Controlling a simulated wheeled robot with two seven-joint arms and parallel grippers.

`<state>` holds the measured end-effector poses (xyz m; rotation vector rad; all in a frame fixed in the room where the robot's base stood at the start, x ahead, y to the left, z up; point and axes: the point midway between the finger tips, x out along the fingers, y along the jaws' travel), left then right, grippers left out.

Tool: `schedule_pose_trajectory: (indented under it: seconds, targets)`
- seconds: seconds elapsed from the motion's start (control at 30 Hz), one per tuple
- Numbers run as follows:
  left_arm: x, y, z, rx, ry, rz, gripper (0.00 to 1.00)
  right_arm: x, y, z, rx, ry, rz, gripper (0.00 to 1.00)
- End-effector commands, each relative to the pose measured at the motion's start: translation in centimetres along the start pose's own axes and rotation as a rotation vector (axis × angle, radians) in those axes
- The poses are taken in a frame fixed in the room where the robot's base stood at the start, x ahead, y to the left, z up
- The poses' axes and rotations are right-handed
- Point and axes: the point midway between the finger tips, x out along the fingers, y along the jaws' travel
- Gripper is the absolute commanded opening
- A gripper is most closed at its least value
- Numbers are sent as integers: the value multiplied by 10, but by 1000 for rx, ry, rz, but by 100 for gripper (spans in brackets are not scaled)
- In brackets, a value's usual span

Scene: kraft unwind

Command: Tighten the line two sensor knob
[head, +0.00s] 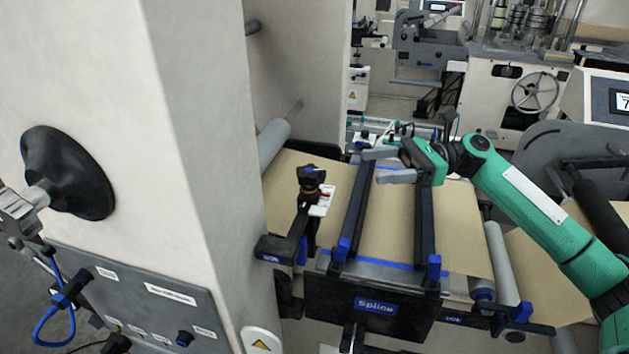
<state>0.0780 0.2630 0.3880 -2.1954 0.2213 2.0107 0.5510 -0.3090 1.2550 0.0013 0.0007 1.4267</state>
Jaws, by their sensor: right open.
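A small black knob with a yellowish ring (311,179) sits on top of a sensor on a black upright bracket (303,226), at the left edge of the brown paper web. My right gripper (374,167) comes in from the right on a green arm. Its two grey fingers point left, apart and empty, over the far part of the splice frame. It is right of the knob and farther back, not touching it.
The splice table (370,308) with black rails and blue clamps stands in front, over the kraft web (455,222). A pale machine column (190,150) with a large black cone (66,172) and a grey control panel (140,305) fills the left. Rollers flank the web.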

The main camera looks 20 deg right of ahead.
Motion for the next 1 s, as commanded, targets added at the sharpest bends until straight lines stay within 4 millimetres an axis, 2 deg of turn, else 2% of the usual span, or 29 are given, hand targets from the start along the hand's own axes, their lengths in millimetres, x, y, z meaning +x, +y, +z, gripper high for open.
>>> schedule_pose_trajectory:
  seconds: [0.07, 0.27, 0.7, 0.83, 1.0]
  targets:
    - [8, 0, 2, 0, -2, 0, 36, 0, 0, -8, 0, 0, 0, 64]
    - [0, -1, -3, 0, 3, -1, 36, 14, 0, -4, -1, -1, 3, 64]
    - [-36, -2, -4, 0, 2, -1, 36, 102, 0, -2, -1, -1, 3, 64]
    - [-42, -2, -6, 0, 3, -2, 36, 122, 0, -4, -1, -1, 2, 64]
    - [-46, -2, -7, 0, 3, -2, 36, 136, 0, -6, 0, -1, 1, 64]
